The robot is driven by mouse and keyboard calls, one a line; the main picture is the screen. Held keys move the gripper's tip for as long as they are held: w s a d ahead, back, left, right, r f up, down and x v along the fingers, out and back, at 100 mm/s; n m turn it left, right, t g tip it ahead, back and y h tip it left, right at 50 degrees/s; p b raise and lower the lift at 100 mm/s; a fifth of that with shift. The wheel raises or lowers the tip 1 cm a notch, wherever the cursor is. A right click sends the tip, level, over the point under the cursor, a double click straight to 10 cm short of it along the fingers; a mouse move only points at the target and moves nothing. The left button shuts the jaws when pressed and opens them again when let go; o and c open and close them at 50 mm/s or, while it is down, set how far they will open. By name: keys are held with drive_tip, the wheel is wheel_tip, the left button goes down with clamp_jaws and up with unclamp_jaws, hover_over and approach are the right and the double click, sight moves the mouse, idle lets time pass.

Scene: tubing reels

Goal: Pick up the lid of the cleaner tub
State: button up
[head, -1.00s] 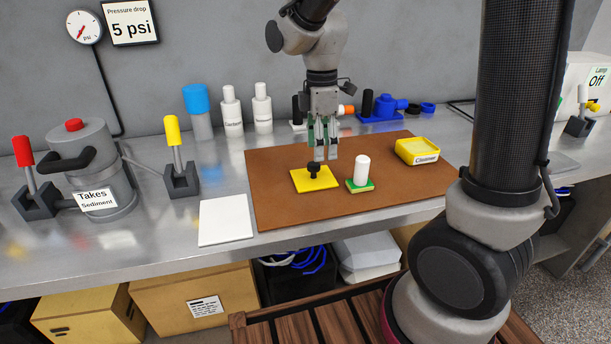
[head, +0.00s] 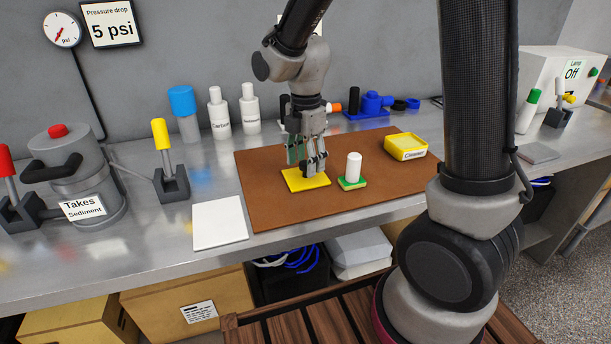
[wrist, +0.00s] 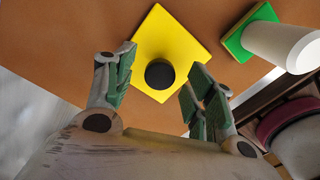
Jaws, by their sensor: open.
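The lid of the cleaner tub is a flat yellow square (head: 306,181) with a black knob, lying on the brown mat. The yellow cleaner tub (head: 405,147) stands at the mat's back right.
A white cylinder on a green and yellow base (head: 353,169) stands close to the right of the lid. The brown mat (head: 270,207) is clear at the front left. A white square (head: 220,222) lies left of it. Bottles (head: 219,113) stand behind.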

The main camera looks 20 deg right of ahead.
drive_tip(key=shift+f, duration=0.85)
drive_tip(key=c, duration=1.1)
